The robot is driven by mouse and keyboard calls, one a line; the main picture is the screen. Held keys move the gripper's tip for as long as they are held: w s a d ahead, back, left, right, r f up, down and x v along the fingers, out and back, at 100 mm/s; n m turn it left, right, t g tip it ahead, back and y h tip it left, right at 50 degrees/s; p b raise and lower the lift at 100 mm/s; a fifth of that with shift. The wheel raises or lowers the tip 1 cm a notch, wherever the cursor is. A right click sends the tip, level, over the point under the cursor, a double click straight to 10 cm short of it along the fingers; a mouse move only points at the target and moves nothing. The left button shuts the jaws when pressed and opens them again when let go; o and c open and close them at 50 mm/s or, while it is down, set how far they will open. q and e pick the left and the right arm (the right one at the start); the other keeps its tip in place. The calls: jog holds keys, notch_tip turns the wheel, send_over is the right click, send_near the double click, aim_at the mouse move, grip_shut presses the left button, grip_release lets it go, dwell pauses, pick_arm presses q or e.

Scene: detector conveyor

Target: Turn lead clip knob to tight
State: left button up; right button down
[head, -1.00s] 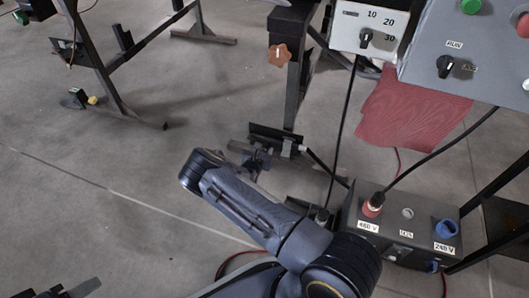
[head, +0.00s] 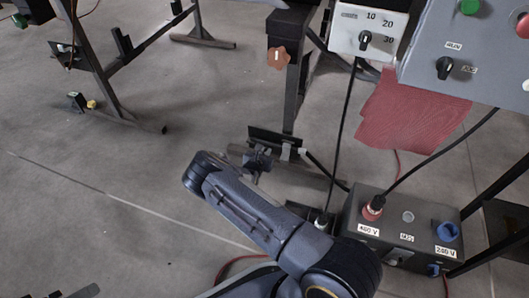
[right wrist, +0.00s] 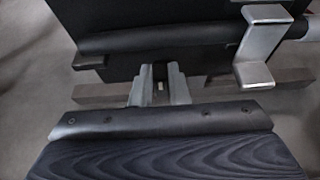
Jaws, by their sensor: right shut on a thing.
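My right gripper (head: 258,163) is low at the base of the dark stand in the head view, at the end of my dark arm. In the right wrist view its two grey fingers (right wrist: 160,85) are close together with a small part between them. That part, at the lead clip, is mostly hidden by the fingers, so its turn position cannot be read. A dark bar (right wrist: 160,38) runs behind the fingers. A bent grey metal bracket (right wrist: 262,48) hooks over it at the right. A dark piece at the lower left edge of the head view, perhaps my left gripper (head: 78,293), is cut off.
A grey power box (head: 402,222) with red and blue sockets is at right. A control panel (head: 470,55) and a red cloth (head: 415,110) hang above it. Cables run beside my arm.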

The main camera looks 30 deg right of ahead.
jog(key=shift+s+d+f+m+t+y+p, duration=0.35)
jog(key=shift+m+t+p, duration=0.75)
jog(key=shift+m, duration=1.1)
jog(key=shift+s+d+f+m+t+y+p, duration=0.15)
jog(key=shift+f+m+t+y+p, duration=0.25)
jog(key=shift+m+t+p, duration=1.25)
jog(key=shift+s+d+f+m+t+y+p, duration=0.15)
jog(key=shift+s+f+m+t+y+p, duration=0.4)
jog(key=shift+m, duration=2.2)
jog(key=shift+w+r+h, duration=0.15)
jog(key=shift+w+h, duration=0.1)
jog(key=shift+h, duration=0.05)
jog(key=c, duration=1.4)
grip_release()
